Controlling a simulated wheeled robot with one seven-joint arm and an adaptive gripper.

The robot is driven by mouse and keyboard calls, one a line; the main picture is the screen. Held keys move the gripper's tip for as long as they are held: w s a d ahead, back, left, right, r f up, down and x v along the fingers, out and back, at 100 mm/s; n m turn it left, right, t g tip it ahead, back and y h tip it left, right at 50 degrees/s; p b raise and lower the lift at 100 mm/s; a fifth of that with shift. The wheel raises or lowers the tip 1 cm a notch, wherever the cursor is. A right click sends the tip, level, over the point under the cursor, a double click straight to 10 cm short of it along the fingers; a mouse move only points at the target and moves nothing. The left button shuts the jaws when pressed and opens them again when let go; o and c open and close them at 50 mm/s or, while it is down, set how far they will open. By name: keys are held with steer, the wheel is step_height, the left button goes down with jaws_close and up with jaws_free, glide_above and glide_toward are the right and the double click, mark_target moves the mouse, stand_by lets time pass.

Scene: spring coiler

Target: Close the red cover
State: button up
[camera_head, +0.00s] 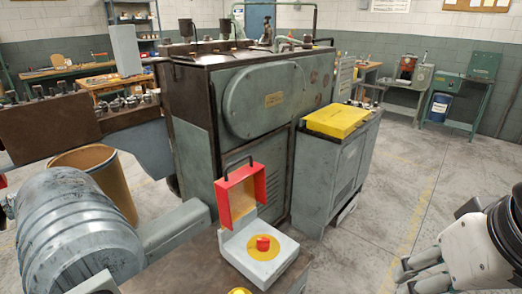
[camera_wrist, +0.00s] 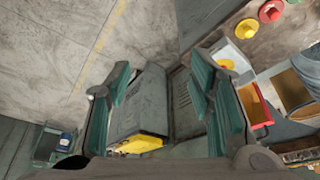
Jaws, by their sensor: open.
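The red cover (camera_head: 240,195) stands raised at the back of a small light-grey box (camera_head: 263,266), its yellowish inside facing forward and a dark handle on top. On the box's top is a red knob (camera_head: 263,243) on a yellow disc, uncovered. In the wrist view the red cover (camera_wrist: 262,107) shows at the right, partly behind a finger. My gripper (camera_wrist: 162,88) is open, its two teal-padded fingers wide apart with nothing between them. In the head view my arm's end is at the lower right, well away from the cover.
A large grey machine (camera_head: 265,100) stands behind the box. A grey cabinet with a yellow top piece (camera_head: 337,120) is right of it. A tan bin (camera_head: 95,180) and a grey drum-like part (camera_head: 75,235) are at the left. Open floor (camera_head: 400,190) lies at the right.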

steer(key=shift+w+a+r, duration=0.1)
steer(key=shift+w+r, duration=0.15)
steer(key=c, duration=0.5)
steer(key=w+a+r+n, duration=0.1)
steer(key=w+r, duration=0.1)
steer(key=w, duration=0.1)
steer(key=w+a+r+n, duration=0.1)
steer(key=w+a+r, duration=0.1)
steer(key=w, duration=0.2)
steer(key=w+a+r+y+p, duration=0.1)
steer(key=w+r, duration=0.1)
steer(key=w, duration=0.1)
steer(key=shift+w+a+r+n, duration=0.15)
steer(key=shift+a+r+n, duration=0.15)
steer(key=shift+r+n, duration=0.1)
jaws_close()
steer(key=w+a+r+n+y+p, duration=0.25)
steer(key=w+a+n, duration=0.25)
steer(key=w+a, duration=1.2)
steer(key=w+a+f+n+g, duration=0.1)
steer(key=w+a+f+n, duration=0.15)
steer(key=w+a, duration=0.55)
steer(key=a+p+x, duration=0.1)
steer(key=x, duration=0.9)
steer(key=shift+s+d+y+p, duration=0.15)
steer(key=shift+s+d+p, duration=0.25)
steer(key=shift+s+d, duration=0.3)
steer(key=shift+s+d+y+p, duration=0.1)
steer(key=shift+s+d+p, duration=0.3)
steer(key=shift+d, duration=0.45)
